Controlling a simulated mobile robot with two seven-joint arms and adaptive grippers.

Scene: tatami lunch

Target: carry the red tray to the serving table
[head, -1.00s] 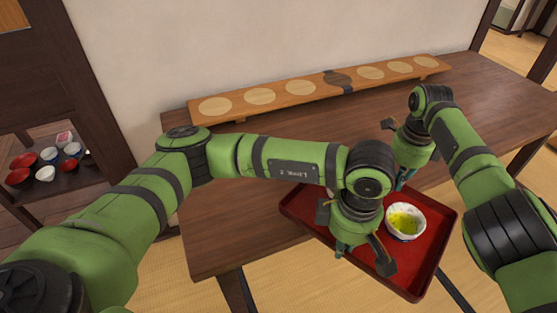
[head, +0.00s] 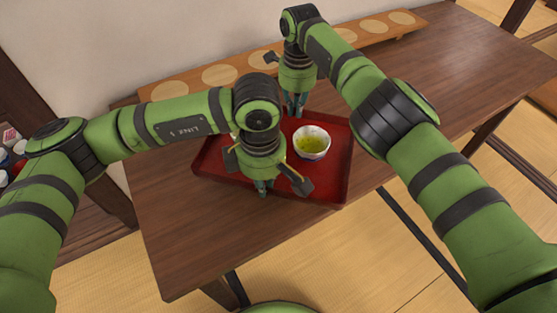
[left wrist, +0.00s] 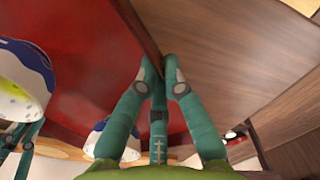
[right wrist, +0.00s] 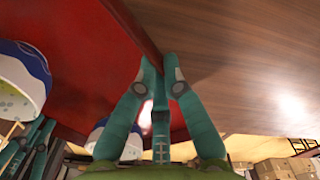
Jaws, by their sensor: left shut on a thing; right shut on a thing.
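The red tray (head: 335,178) is over the dark wooden table (head: 190,240) in the head view, its front right corner close to the table's front edge. I cannot tell whether it touches the tabletop. A white bowl with green-yellow contents (head: 312,143) stands upright on it. A second bowl (left wrist: 105,135) shows in the left wrist view, mostly hidden by my left arm in the head view. My left gripper (head: 262,188) is shut on the tray's near rim. My right gripper (head: 295,108) is shut on its far rim.
A long wooden board with round pale pads (head: 220,76) lies along the wall at the back of the table, behind the tray. The right part of the tabletop (head: 460,75) is clear. A shelf with cups and bowls is cut off at the left edge. Tatami floor lies in front.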

